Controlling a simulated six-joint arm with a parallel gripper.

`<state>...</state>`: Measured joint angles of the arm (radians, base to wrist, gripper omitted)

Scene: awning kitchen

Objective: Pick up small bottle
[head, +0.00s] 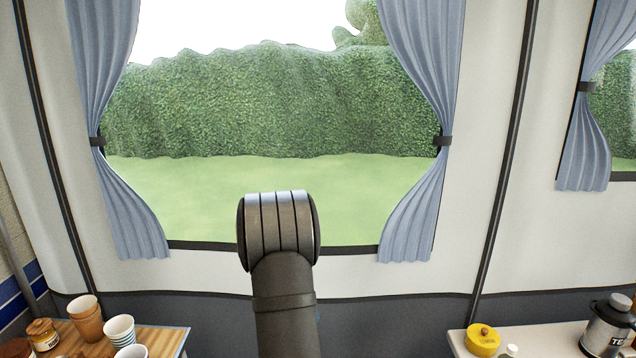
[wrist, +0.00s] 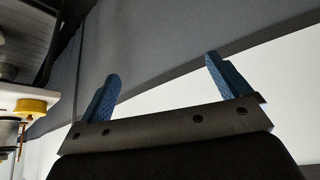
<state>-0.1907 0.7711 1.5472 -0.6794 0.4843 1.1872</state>
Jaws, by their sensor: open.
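In the head view, the white top of what may be a small bottle (head: 509,351) shows at the bottom edge, on the right-hand counter; its lower part is cut off. A small amber jar (head: 43,335) with a lid stands on the left-hand table. I cannot tell for sure which is the small bottle. My gripper (wrist: 166,84) shows in the wrist view with its two blue fingers wide apart and nothing between them. It points at the tent wall, away from both surfaces. The head view shows only my arm, not the gripper.
On the right counter (head: 458,343) stand a yellow lidded pot (head: 482,340) and a steel flask (head: 607,328). The yellow pot also appears at the wrist view's left edge (wrist: 31,106). Brown cups (head: 86,322) and striped cups (head: 120,331) stand on the left table (head: 168,338). Blue curtains (head: 425,130) frame the window.

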